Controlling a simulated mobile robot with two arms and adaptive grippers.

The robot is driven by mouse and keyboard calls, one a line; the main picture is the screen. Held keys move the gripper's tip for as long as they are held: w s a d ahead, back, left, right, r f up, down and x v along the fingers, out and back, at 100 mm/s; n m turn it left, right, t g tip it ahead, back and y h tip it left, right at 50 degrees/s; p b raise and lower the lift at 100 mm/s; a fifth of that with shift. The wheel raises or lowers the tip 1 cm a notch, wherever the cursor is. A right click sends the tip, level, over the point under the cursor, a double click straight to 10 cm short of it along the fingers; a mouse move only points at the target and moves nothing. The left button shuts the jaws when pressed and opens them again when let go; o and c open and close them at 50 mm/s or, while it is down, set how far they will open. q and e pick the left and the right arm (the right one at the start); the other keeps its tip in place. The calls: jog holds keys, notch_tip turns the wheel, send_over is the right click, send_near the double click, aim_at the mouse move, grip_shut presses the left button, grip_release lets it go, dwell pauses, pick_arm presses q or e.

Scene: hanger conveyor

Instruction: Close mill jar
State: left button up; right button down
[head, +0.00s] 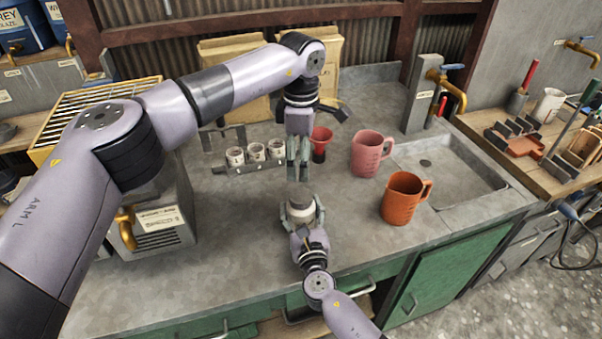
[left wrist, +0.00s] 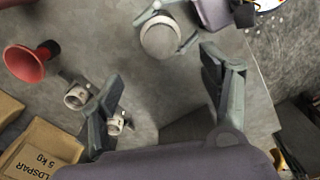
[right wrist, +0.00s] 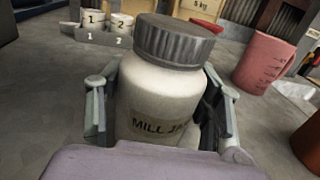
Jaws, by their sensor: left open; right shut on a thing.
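The mill jar (head: 301,213) is a white, labelled jar standing upright on the grey bench. A grey ribbed lid (right wrist: 177,42) sits on its mouth; I cannot tell whether it is tight. My right gripper (right wrist: 162,108) is shut around the jar's body from the near side. My left gripper (head: 298,158) points down, open and empty, above and slightly behind the jar in the head view. In the left wrist view the jar's lid (left wrist: 161,38) shows beyond the open fingers, apart from them.
A red funnel (head: 321,141) and a rack of small numbered cups (head: 255,152) stand behind the jar. A pink jug (head: 369,154) and an orange jug (head: 402,199) stand to the right, by the sink (head: 458,182).

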pick_arm(q)
jog(key=shift+r, duration=0.65)
pick_arm(e)
jog(key=shift+c, duration=2)
grip_release()
jog(key=s, duration=0.4)
jog(key=s+d, duration=0.1)
jog(key=s, duration=0.3)
jog(key=s+d, duration=0.1)
jog(key=s, duration=0.2)
jog(key=shift+s+d, duration=0.15)
jog(key=shift+s, duration=0.25)
